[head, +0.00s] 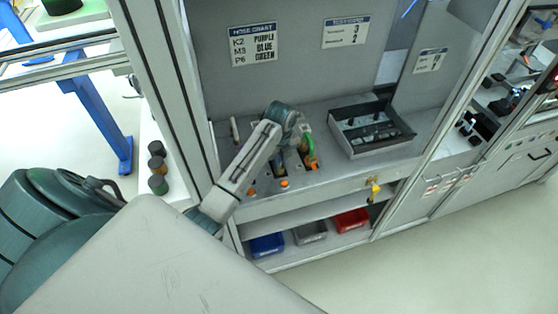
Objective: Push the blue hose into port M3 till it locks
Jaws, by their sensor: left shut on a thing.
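The hose chart (253,44) on the back wall pairs K2 with purple, M3 with blue and P6 with green. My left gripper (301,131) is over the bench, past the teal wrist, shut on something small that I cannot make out. A green hose (309,147) stands upright just beside it, with orange near its foot. Dark port blocks (279,166) with orange parts are on the bench below my arm; their labels are unreadable. The blue hose and port M3 cannot be picked out; my wrist and forearm cover part of that area. My right gripper is out of view.
A dark open tray (413,135) with small parts stands right of the ports. Blue (267,245), grey (309,232) and red (351,220) bins are on the lower shelf. A frame post (171,90) rises left of my forearm. The bench front is partly clear.

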